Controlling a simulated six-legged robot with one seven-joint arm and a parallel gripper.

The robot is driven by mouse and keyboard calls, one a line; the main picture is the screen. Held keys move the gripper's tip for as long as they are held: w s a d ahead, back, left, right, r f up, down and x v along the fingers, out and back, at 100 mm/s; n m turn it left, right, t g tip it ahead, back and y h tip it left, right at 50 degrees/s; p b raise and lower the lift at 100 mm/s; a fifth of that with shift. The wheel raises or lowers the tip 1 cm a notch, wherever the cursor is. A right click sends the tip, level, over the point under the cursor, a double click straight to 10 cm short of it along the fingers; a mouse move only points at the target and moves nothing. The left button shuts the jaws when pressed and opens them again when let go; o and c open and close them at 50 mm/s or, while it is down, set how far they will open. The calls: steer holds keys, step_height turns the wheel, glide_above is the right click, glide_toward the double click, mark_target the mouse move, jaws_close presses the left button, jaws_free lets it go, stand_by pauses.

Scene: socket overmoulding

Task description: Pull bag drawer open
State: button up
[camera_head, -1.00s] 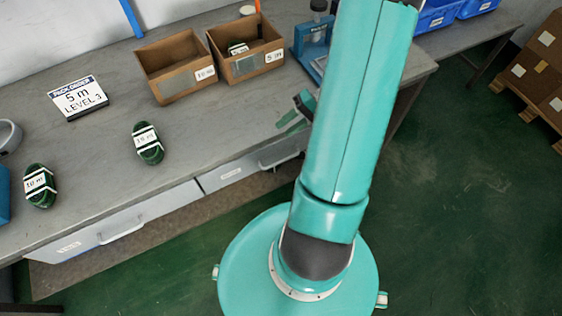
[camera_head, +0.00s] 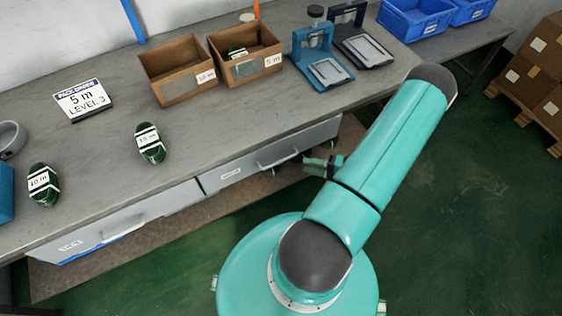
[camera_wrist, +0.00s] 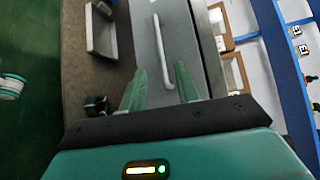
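Two grey drawer fronts sit under the workbench edge. The right drawer (camera_head: 235,172) has a bar handle (camera_head: 278,160) and a small label too small to read. The left drawer (camera_head: 130,218) has a larger label, also unreadable here; I cannot tell which is the bag drawer. My gripper (camera_head: 318,162) is in front of the bench, just right of the right drawer's handle. In the wrist view my gripper (camera_wrist: 160,68) is open and empty. A drawer handle (camera_wrist: 160,45) lines up between its fingers; whether it is between them in depth I cannot tell.
The workbench (camera_head: 200,125) carries two cardboard bins (camera_head: 177,85), green wrapped coils (camera_head: 150,143), an order sign (camera_head: 83,100) and blue devices (camera_head: 322,70). Blue crates (camera_head: 415,18) stand farther right. Stacked boxes (camera_head: 535,85) are at far right. The green floor before the drawers is clear.

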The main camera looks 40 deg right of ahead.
mark_target(281, 161)
steer(key=x, duration=1)
steer(key=shift+w+a+f, duration=0.15)
steer(key=shift+w+a, duration=0.05)
steer(key=shift+w, duration=0.1)
jaws_close()
